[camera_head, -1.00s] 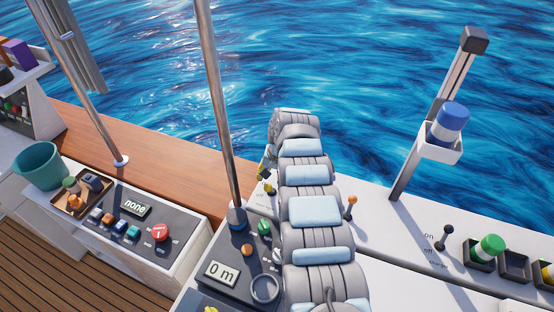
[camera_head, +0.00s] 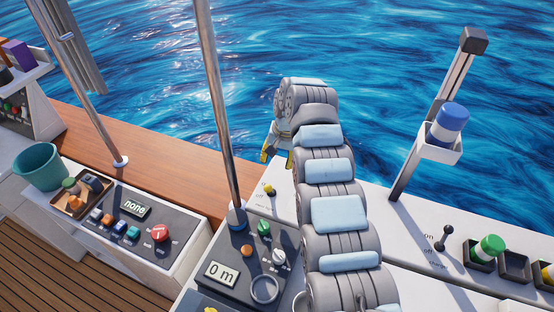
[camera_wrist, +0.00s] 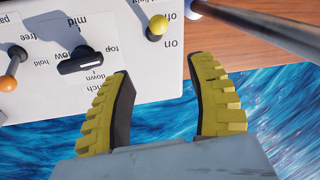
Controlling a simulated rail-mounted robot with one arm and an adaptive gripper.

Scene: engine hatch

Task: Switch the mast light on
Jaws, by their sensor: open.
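A small switch with a yellow knob (camera_head: 269,189) stands on the white console top, left of my arm. In the wrist view this yellow knob (camera_wrist: 157,26) lies beyond my fingertips, roughly in line with the gap between them, with "on" and "off" printed beside it. Which way it is set I cannot tell. My gripper (camera_wrist: 161,72) is open and empty, with its yellow-backed fingers apart from the knob. In the head view my gripper (camera_head: 276,158) is over the console's far edge, partly hidden by my wrist.
In the wrist view a black lever (camera_wrist: 80,62) and an orange-knobbed lever (camera_wrist: 9,83) stand left of the yellow knob. A metal pole (camera_head: 217,110) rises left of my arm. A black toggle (camera_head: 445,238) marked on and off stands at the right.

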